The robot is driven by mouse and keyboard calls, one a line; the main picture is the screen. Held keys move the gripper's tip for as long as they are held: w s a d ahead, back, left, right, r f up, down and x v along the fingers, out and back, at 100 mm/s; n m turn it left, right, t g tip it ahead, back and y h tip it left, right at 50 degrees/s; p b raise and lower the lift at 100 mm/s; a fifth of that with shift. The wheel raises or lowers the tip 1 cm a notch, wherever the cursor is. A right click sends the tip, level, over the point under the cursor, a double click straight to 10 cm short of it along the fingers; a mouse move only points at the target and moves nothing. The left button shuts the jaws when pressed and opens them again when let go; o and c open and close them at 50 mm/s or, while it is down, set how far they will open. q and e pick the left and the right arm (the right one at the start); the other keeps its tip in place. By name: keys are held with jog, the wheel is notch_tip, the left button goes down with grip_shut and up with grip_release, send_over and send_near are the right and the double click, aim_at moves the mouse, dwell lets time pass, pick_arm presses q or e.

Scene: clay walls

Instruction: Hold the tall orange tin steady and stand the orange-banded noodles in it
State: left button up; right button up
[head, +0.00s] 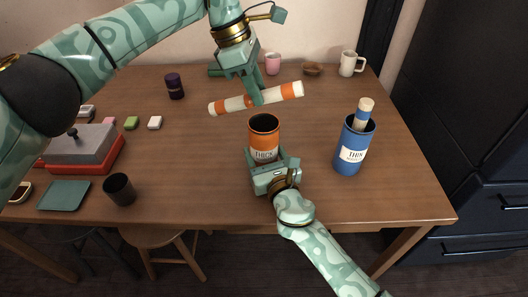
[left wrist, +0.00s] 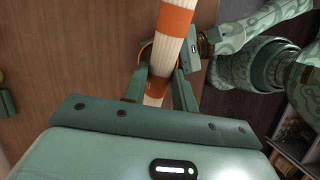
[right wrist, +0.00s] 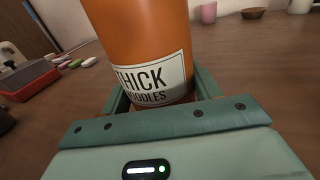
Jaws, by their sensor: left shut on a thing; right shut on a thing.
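The tall orange tin (head: 264,140) stands upright on the table, its dark mouth facing up. Its label reads "THICK NOODLES" in the right wrist view (right wrist: 145,40). My right gripper (head: 270,168) is shut around the tin's lower part from the front. The orange-banded noodles (head: 287,92) are a pale bundle with orange bands, lying nearly level in the air behind and above the tin. My left gripper (head: 257,97) is shut on the bundle near its middle. In the left wrist view the bundle (left wrist: 176,50) runs between the fingers and hides part of the tin's rim.
A blue tin (head: 350,155) holding a blue-banded bundle (head: 362,112) stands to the right. A red and grey box-like appliance (head: 85,150), a black cup (head: 119,189) and a green tray (head: 63,195) are at the left. Mugs (head: 348,65) stand along the back.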

aim_at(237, 97)
pick_arm(q)
jog(key=shift+f, duration=1.45)
jog(key=o, duration=1.1)
jog(key=v, duration=1.2)
jog(key=shift+w, duration=0.1)
